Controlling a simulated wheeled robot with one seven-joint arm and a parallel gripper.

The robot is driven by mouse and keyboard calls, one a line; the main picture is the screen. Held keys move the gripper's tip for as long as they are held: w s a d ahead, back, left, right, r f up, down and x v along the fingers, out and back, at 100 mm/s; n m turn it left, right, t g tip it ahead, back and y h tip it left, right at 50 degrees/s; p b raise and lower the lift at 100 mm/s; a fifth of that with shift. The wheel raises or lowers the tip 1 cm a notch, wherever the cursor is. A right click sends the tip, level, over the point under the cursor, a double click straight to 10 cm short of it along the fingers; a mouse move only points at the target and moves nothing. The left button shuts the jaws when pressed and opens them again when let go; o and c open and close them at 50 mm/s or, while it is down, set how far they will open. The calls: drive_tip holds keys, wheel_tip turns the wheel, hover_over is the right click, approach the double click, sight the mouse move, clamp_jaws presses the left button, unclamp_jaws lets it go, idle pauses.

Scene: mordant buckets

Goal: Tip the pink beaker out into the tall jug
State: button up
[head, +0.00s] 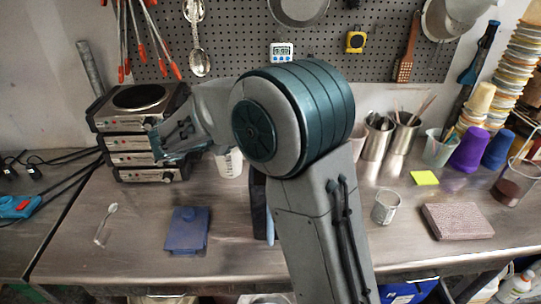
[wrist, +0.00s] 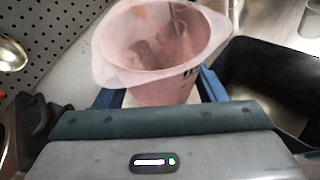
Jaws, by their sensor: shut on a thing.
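The pink beaker (wrist: 165,88) is in the wrist view, a translucent cup with a wide rim, a spout on the left and dark marks on its side. My gripper (wrist: 160,92) is shut on it, with a blue finger on each side. Its open mouth faces up towards the wrist camera; some reddish patches show inside, but I cannot tell how full it is. In the head view the beaker is hidden by my arm. A whitish jug with markings (head: 230,163) stands on the bench, partly behind my arm; it may be the tall jug.
A black tub (wrist: 275,75) lies right of the beaker in the wrist view. Stacked hotplates (head: 140,130) stand at the back left. Cups crowd the right.

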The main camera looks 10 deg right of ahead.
drive_tip(key=p, duration=0.1)
drive_tip(key=n+p, duration=0.1)
drive_tip(key=shift+w+a+f+g+p, duration=0.15)
drive_tip(key=shift+w+a+g+p, duration=0.15)
drive_tip(key=shift+w, duration=0.05)
drive_tip(key=shift+w+a+f+n+g+h+p, duration=0.15)
drive_tip(key=shift+w+f+n+g+h+p, duration=0.2)
drive_tip(key=shift+f+p, duration=0.3)
drive_tip(key=shift+w+a+f+n+g+h+p, duration=0.1)
drive_tip(key=shift+f+n+p, duration=0.35)
drive_tip(key=shift+f, duration=0.3)
drive_tip(key=shift+r+p, duration=0.9)
drive_tip(key=shift+r, duration=2.1)
